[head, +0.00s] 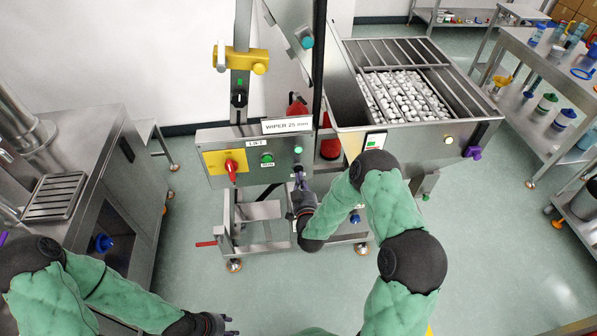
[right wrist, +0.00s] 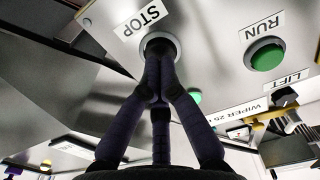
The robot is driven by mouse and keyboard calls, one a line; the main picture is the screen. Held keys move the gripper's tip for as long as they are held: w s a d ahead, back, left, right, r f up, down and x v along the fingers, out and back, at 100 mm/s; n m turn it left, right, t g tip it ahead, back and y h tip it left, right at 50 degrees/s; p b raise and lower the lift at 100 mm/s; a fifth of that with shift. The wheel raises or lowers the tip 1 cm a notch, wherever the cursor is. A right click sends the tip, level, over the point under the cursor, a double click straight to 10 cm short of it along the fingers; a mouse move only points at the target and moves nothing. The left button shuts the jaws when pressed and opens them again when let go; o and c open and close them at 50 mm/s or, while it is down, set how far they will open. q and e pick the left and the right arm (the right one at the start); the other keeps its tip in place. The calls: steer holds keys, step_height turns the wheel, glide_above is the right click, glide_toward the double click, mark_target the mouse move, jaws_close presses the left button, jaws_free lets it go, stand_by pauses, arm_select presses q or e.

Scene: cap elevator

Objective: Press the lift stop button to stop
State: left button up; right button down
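The lift control box (head: 220,137) stands in the middle of the head view. Its STOP label (right wrist: 140,19) shows in the right wrist view, and the round collar of the stop button (right wrist: 176,44) sits beside it. My right gripper (head: 298,178) is shut and empty. Its fingertips meet over the stop button and hide its face; I cannot tell whether it is pressed in. The green RUN button (right wrist: 267,56) is to the right in the wrist view and also shows in the head view (head: 267,158). My left gripper (head: 231,326) is open and empty, low over the floor.
A red switch on a yellow plate (head: 231,166) is left on the box. A green lamp (head: 298,150) is near the stop button. A steel hopper of white caps (head: 405,95) stands right. A steel table (head: 80,155) is left, shelves (head: 530,65) far right.

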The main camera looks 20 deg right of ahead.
steer(key=shift+b+x, duration=0.65)
steer(key=shift+x, duration=0.15)
stand_by(1.1)
steer(key=shift+p+v, duration=0.3)
steer(key=shift+v, duration=2.45)
steer(key=s+a+f+g+y+p, duration=0.1)
steer(key=s+a+f+g+y, duration=0.3)
steer(key=f, duration=0.3)
steer(key=s+a+f+g+y, duration=0.2)
steer(key=s+a+f+g, duration=0.2)
steer(key=a+f, duration=0.2)
steer(key=s+a+f+g+y, duration=0.1)
steer(key=s+a+f+g, duration=0.1)
steer(key=s, duration=0.7)
steer(key=s+a+f+g+y, duration=0.2)
steer(key=s+a+g, duration=0.3)
steer(key=s, duration=0.5)
steer(key=shift+s+a+n+g+p, duration=0.2)
steer(key=shift+n+g+p, duration=0.2)
steer(key=shift+g, duration=0.6)
